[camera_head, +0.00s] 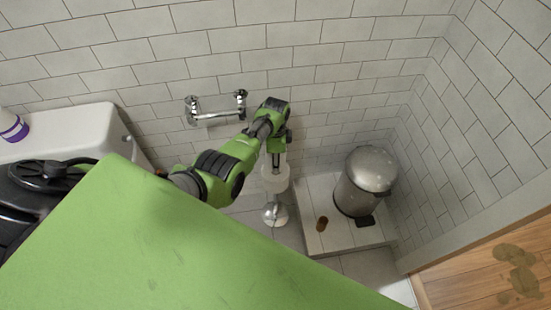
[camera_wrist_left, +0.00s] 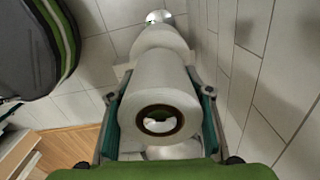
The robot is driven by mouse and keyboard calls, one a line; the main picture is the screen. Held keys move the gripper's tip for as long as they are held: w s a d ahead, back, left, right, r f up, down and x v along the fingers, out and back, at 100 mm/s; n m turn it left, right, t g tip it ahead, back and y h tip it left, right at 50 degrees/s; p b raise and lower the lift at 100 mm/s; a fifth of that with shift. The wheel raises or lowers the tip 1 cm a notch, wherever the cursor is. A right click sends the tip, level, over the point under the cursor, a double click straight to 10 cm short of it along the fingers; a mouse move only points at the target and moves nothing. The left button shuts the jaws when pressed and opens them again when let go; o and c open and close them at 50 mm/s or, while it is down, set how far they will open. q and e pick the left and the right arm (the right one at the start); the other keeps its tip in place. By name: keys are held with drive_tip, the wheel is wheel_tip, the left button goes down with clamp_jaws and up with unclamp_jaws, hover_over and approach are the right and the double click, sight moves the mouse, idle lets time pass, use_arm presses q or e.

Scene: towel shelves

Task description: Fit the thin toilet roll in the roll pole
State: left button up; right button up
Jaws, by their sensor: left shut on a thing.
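My left gripper (camera_head: 276,155) points down in the head view, above the chrome roll pole (camera_head: 275,214) on the floor. In the left wrist view, the left gripper (camera_wrist_left: 160,110) is shut on a white toilet roll (camera_wrist_left: 162,82), one finger on each side. The roll's brown core faces the camera, and something shiny shows inside its hole. Another white roll shape (camera_wrist_left: 157,38) lies beyond it in line. White roll (camera_head: 275,180) shows below the fingers in the head view, around the pole. I cannot tell whether the held roll surrounds the pole. My right gripper is not in view.
A metal pedal bin (camera_head: 364,183) stands on a pale tiled ledge (camera_head: 338,236) to the right, near a small brown cylinder (camera_head: 322,224). A chrome wall holder (camera_head: 217,115) is behind my arm. A white cistern (camera_head: 62,133) stands at left.

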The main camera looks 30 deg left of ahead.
sight(282, 156)
use_arm(q)
drive_tip(key=shift+f, duration=0.35)
drive_tip(key=shift+f+b, duration=0.1)
drive_tip(key=shift+b, duration=0.2)
drive_tip(key=shift+f, duration=0.3)
drive_tip(key=shift+f+b, duration=1.1)
drive_tip(key=shift+b, duration=0.15)
drive_tip(key=o, duration=1.2)
wheel_tip(282, 156, up, 8)
